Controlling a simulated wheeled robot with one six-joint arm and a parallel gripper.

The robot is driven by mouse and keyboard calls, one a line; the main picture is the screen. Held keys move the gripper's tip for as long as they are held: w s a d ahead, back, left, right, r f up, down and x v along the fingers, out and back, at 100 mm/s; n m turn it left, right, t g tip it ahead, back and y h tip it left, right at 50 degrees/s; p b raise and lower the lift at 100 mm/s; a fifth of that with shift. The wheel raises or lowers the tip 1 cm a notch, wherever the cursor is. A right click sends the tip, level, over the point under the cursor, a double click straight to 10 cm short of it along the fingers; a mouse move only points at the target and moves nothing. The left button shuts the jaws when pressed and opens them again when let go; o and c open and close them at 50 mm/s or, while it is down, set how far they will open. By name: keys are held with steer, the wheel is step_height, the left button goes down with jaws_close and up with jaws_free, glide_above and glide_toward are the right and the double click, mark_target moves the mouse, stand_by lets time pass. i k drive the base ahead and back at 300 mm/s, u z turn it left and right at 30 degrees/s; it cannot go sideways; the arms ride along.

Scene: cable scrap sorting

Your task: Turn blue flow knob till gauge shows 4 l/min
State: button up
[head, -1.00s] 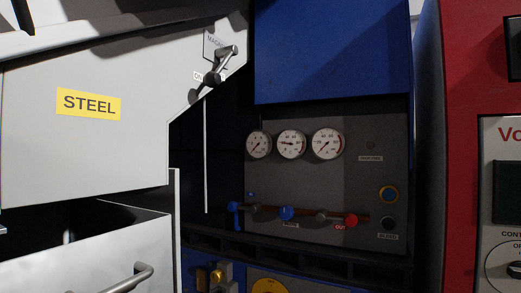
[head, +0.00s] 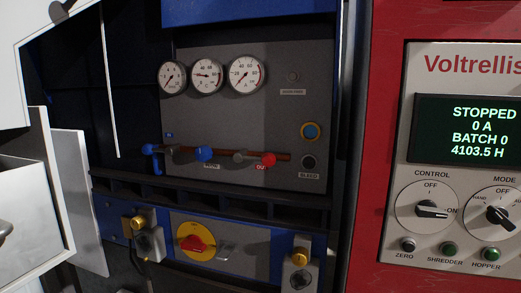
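The blue knob (head: 204,154) sits on the pipe at the foot of a grey panel, in the middle of the head view. A small label (head: 211,166) below it is too small to read surely. Three round white gauges (head: 207,76) sit in a row higher on the panel. The left gauge (head: 172,78) has its needle near the low end of the dial, but its unit is not legible. The middle gauge is marked °C and the right one (head: 246,74) has a larger dial. My gripper is not in view.
A blue-handled valve (head: 149,150) is left of the knob, a red knob (head: 268,159) right of it. A dark ledge (head: 210,196) juts out below. A red switch (head: 195,243) is lower. A red cabinet (head: 384,100) with a screen reading STOPPED stands right.

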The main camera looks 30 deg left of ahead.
mark_target(203, 154)
steer(key=z, duration=0.1)
steer(key=i, duration=0.25)
steer(key=u, duration=2.15)
